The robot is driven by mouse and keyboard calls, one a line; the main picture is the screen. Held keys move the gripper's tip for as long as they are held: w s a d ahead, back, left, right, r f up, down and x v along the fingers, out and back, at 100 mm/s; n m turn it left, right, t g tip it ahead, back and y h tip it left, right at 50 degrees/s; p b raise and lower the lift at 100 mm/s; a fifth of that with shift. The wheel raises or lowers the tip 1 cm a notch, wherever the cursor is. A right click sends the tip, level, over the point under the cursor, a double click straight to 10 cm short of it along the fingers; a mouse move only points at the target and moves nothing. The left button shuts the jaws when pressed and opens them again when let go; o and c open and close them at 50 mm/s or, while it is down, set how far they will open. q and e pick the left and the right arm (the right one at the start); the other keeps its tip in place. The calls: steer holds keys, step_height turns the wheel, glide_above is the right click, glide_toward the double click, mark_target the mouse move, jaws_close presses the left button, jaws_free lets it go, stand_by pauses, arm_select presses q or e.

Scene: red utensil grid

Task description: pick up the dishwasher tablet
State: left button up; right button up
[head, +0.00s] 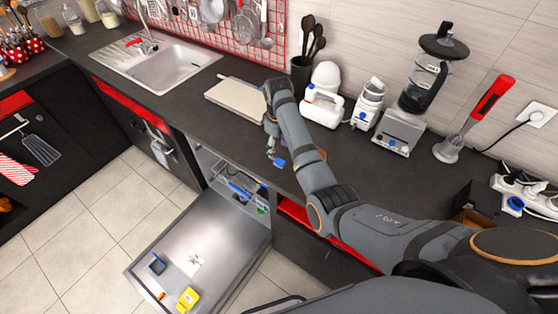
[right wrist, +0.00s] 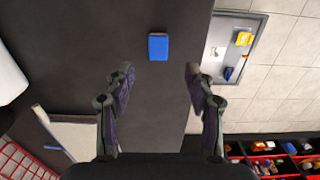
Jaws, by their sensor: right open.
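The dishwasher tablet (head: 279,163) is a small blue block, lying on the dark countertop near its front edge. In the right wrist view the tablet (right wrist: 158,47) shows whole, ahead of the fingertips and about midway between them. My right gripper (head: 271,150) is over the counter edge beside the tablet. In the right wrist view the gripper (right wrist: 158,75) has its two fingers wide apart, with nothing between them. I cannot tell its exact height above the counter. My left gripper is not in view.
The open dishwasher door (head: 205,225) lies below the counter, bearing a yellow item (head: 187,298) and a dark blue item (head: 157,264). A pale board (head: 237,97) lies left of my right arm. A white bottle-like appliance (head: 322,103) and a coffee machine (head: 398,132) stand behind.

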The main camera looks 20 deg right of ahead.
mark_target(279, 161)
steer(key=shift+f, duration=0.6)
steer(key=shift+w+f, duration=0.2)
steer(key=shift+f, duration=0.15)
step_height(279, 161, down, 2)
steer(key=shift+s+d+f+p, duration=0.1)
steer(key=shift+d+p, duration=0.05)
steer(key=shift+p, duration=0.7)
step_height(279, 161, down, 3)
steer(key=shift+s+d, duration=0.1)
steer(key=shift+s, duration=0.05)
steer(key=shift+f, duration=0.15)
steer(key=c, duration=0.9)
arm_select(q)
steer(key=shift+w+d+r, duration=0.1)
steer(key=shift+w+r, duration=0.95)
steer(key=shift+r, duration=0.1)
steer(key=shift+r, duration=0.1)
